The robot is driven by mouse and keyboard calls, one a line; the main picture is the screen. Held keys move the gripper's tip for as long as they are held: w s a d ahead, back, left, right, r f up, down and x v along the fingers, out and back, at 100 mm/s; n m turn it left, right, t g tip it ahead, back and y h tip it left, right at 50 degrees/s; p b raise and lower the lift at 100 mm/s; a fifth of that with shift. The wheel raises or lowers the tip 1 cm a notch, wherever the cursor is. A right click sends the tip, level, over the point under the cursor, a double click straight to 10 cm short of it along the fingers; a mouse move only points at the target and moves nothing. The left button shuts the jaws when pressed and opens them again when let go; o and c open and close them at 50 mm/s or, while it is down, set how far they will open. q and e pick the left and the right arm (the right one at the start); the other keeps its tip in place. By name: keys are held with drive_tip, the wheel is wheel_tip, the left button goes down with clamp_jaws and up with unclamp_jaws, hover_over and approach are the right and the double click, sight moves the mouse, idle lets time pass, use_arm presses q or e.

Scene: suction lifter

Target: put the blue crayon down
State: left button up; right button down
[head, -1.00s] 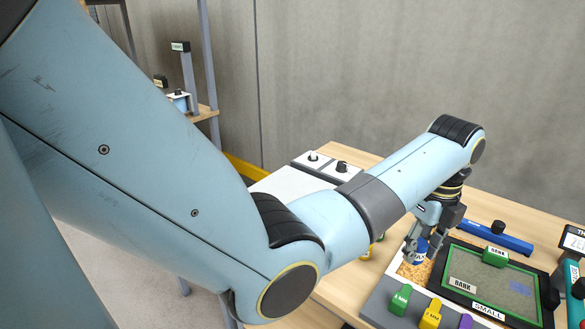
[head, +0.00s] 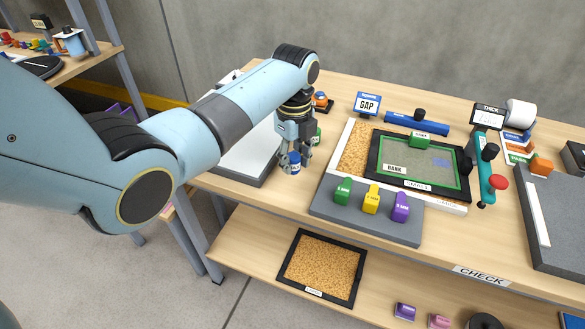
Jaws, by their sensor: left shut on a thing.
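My left gripper (head: 293,142) points down and is shut on the blue crayon (head: 294,161), a short blue piece with a pale band. Its upper part is hidden between the fingers. The crayon is over the bare wood of the table (head: 257,200), between a white-topped grey slab and a cork-covered board. I cannot tell whether its lower end touches the wood. My right gripper is not in view.
The white-topped slab (head: 236,160) lies left of the gripper. The cork board (head: 353,150) with a black-framed tray (head: 375,170) is to the right. Green (head: 343,190), yellow (head: 371,199) and purple (head: 400,207) blocks stand on a grey base. A green object (head: 317,135) is close behind the gripper.

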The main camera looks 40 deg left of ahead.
sight(293, 173)
use_arm(q)
wheel_tip(293, 173, down, 3)
drive_tip(key=shift+a+f, duration=0.1)
drive_tip(key=shift+f, duration=0.45)
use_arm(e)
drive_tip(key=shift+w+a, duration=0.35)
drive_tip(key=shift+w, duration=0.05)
use_arm(q)
drive_tip(key=shift+f, duration=0.1)
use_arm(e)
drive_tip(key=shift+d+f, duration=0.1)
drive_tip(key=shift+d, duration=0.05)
use_arm(q)
drive_tip(key=o, duration=1)
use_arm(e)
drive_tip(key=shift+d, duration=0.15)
